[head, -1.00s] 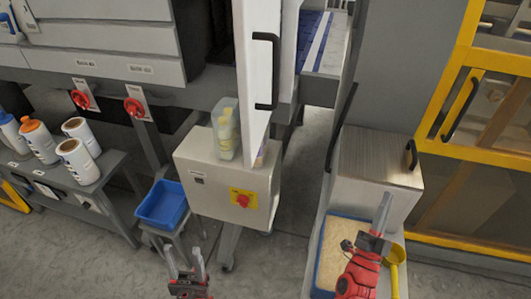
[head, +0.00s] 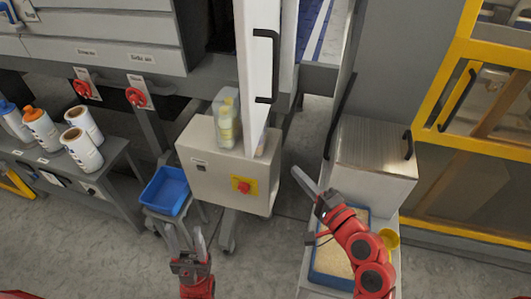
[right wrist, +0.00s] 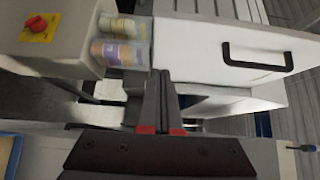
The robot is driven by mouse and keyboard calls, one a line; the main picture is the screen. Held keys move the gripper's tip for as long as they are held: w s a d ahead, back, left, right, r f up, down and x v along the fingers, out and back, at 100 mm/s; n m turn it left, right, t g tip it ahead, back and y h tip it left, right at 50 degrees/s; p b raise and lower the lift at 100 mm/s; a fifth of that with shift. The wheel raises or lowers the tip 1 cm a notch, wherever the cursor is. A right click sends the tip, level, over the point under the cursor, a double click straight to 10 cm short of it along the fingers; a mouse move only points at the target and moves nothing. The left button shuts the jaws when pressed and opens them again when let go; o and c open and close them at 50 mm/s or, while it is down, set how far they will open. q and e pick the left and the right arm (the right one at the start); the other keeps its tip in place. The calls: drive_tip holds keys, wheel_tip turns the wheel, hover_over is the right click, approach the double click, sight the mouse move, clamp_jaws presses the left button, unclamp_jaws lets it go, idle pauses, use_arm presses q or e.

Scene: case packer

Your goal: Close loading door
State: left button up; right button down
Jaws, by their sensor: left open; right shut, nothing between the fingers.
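The loading door seems to be the tall white panel (head: 254,110) with a black bar handle (head: 275,65), standing swung out at the upper middle of the head view. In the right wrist view the white door (right wrist: 205,45) spans the top right with its black handle (right wrist: 257,62). My right gripper (head: 297,172) is shut and empty, below and right of the door, apart from the handle. Its closed fingers also show in the right wrist view (right wrist: 159,76), left of the handle. My left gripper (head: 184,230) is open and empty, low by the blue bin.
A blue bin (head: 165,190) is on the left. A grey-topped white box (head: 375,155) and a yellow-framed guard (head: 440,130) stand right.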

sight(257, 143)
drive_tip(key=p+x, duration=0.1)
drive_tip(key=x, duration=0.2)
drive_tip(key=a+p+x, duration=0.1)
drive_tip(key=x, duration=0.3)
drive_tip(key=s+a+x, duration=0.1)
drive_tip(key=x, duration=0.3)
drive_tip(key=shift+s+d+r+p, duration=0.1)
drive_tip(key=shift+s+r+p, duration=0.1)
drive_tip(key=shift+p, duration=0.2)
drive_tip(key=shift+w+a+f, duration=0.1)
drive_tip(key=shift+a+f, duration=0.15)
drive_tip(key=shift+a, duration=0.1)
